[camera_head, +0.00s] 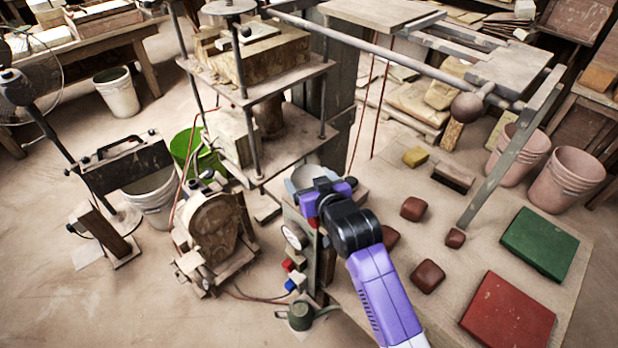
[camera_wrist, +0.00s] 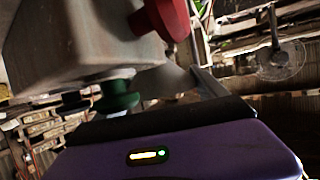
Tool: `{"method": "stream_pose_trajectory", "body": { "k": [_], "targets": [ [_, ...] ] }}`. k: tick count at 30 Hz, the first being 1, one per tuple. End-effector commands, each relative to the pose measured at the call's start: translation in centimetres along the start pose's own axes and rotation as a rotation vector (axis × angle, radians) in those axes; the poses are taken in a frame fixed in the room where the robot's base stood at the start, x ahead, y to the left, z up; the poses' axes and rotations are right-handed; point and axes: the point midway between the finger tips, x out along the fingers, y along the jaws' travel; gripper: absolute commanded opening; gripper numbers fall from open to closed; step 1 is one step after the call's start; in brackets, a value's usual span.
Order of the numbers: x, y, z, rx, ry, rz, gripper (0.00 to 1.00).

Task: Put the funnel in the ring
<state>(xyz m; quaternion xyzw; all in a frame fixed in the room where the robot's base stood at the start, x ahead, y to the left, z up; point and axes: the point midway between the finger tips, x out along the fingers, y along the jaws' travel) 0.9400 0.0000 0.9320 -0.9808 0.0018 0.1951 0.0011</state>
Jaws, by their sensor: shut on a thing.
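My gripper (camera_head: 318,192) is at the middle of the head view, just above the press's control box. A pale grey, bowl-like shape, which looks like the funnel (camera_head: 307,177), shows right behind the jaws. My gripper is shut on it, and the jaws and wrist hide part of it. In the wrist view a grey sloping cone (camera_wrist: 168,82) shows beyond the dark edge of my gripper, fitting the funnel's side. I cannot make out the ring for certain in either view.
The control box (camera_head: 300,262) with a gauge stands close below my gripper. In the wrist view a grey box (camera_wrist: 85,40) with red (camera_wrist: 162,18) and green (camera_wrist: 117,97) knobs is very near. The press (camera_head: 262,75) rises behind. Brown blocks (camera_head: 428,276) lie to the right.

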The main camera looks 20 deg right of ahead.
Motion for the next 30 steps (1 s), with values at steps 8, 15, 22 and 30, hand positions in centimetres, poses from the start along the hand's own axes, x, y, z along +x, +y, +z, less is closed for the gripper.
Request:
{"method": "stream_pose_trajectory", "body": {
  "k": [8,15,22,30],
  "targets": [
    [0.0,0.0,0.0,0.000,0.000,0.000,0.85],
    [0.0,0.0,0.0,0.000,0.000,0.000,1.00],
    [-1.1,0.0,0.2,0.000,-0.001,0.000,1.00],
    [-5.3,0.0,0.2,0.000,0.000,0.000,1.00]
  ]
}}
